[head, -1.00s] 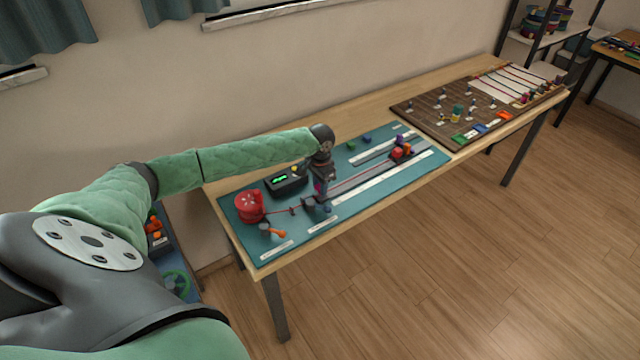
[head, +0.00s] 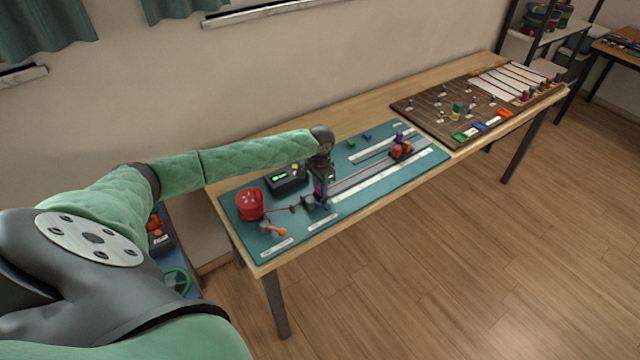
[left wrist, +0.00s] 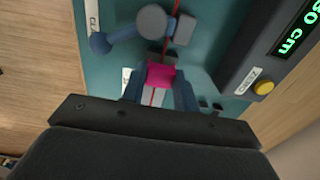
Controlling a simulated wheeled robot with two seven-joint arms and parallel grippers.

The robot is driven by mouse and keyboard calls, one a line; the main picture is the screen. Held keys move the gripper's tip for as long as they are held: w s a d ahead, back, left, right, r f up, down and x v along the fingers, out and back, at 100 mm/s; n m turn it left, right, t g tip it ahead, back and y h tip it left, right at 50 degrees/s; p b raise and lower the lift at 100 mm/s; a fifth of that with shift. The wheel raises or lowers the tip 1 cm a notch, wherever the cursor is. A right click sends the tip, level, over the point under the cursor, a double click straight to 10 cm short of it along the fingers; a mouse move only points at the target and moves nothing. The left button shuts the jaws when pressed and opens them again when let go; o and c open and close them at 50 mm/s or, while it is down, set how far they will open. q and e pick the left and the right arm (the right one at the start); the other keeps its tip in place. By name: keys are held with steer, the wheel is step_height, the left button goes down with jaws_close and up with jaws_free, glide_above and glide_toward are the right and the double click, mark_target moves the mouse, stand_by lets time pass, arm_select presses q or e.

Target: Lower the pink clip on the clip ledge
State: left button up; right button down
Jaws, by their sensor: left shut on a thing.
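The pink clip (left wrist: 160,75) is between the fingers of my left gripper (left wrist: 160,92) in the left wrist view. A red cord (left wrist: 152,97) runs through the clip and on past it. In the head view, my left gripper (head: 320,197) is low over the teal mat (head: 350,200), with a little pink showing at its fingers. It is shut on the clip. The clip ledge cannot be made out for certain, and I cannot tell whether the clip touches anything below. My right gripper is not in view.
A red spool (head: 249,204) stands at the mat's left end, with the cord leading from it. A black meter (head: 286,181) with a green display is behind the gripper. A dark round-topped post (left wrist: 153,20) stands close by. Red blocks (head: 401,151) are farther right.

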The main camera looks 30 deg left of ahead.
arm_select(q)
steer(key=shift+f, duration=0.45)
steer(key=o, duration=1)
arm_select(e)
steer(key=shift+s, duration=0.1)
arm_select(q)
steer(key=shift+r+p, duration=1.35)
steer(key=shift+r, duration=0.1)
step_height(320, 180, up, 3)
steer(key=p, duration=0.2)
steer(key=shift+p, duration=0.3)
steer(key=shift+r+p, duration=0.75)
steer(key=shift+r, duration=0.35)
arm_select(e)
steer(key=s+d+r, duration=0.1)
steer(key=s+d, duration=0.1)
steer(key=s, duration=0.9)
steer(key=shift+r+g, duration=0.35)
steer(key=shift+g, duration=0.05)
